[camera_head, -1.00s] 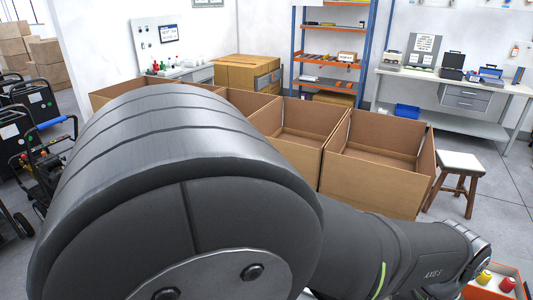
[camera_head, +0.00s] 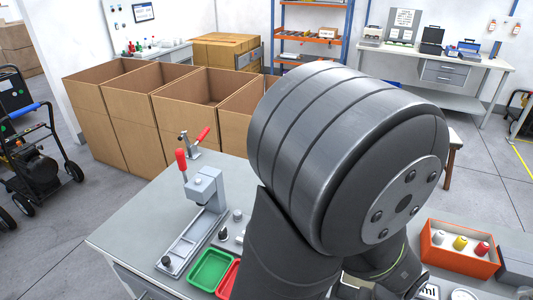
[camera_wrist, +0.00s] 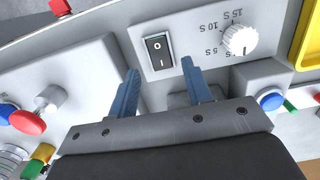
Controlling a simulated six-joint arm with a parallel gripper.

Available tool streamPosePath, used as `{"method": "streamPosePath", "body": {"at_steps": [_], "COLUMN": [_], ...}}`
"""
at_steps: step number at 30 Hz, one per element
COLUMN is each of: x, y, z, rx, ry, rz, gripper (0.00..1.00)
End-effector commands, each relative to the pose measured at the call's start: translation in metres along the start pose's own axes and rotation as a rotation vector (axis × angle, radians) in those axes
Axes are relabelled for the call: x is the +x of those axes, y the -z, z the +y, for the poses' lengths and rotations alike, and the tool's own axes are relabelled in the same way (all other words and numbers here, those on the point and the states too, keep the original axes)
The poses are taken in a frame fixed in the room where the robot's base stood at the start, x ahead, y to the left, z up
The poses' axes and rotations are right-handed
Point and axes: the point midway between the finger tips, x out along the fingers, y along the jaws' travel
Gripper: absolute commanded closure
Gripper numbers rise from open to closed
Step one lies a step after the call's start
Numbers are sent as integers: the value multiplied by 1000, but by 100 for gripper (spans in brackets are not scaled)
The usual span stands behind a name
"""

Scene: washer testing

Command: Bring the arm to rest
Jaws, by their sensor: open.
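In the wrist view my gripper (camera_wrist: 162,92) is open, its two blue fingers apart with nothing between them. A grey control panel lies in front of the fingertips. It carries a black rocker switch (camera_wrist: 158,51) and a white timer dial (camera_wrist: 238,40), with a blue button and a red button at the sides. In the head view my own dark arm (camera_head: 345,150) fills the middle and right, and it hides my gripper and much of the bench (camera_head: 128,232).
Open cardboard boxes (camera_head: 125,125) stand behind the bench. A grey fixture with red-handled clamps (camera_head: 205,187), a green tray (camera_head: 209,270), a red tray (camera_head: 229,280) and an orange bin (camera_head: 445,258) with coloured spools are on the bench. A wheeled machine (camera_head: 38,150) stands at left.

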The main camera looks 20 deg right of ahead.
Motion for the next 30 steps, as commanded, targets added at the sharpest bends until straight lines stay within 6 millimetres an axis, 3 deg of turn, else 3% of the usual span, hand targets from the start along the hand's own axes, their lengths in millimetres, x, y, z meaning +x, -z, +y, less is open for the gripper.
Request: {"method": "streamPosePath", "body": {"at_steps": [6,12,23,30], "x": [23,31,31,14], "y": [0,0,0,1], "z": [0,0,0,1], "rx": [1,1,0,0], "ry": [2,1,0,-3], "rz": [-2,0,0,4], "gripper": [55,55,55,55]}}
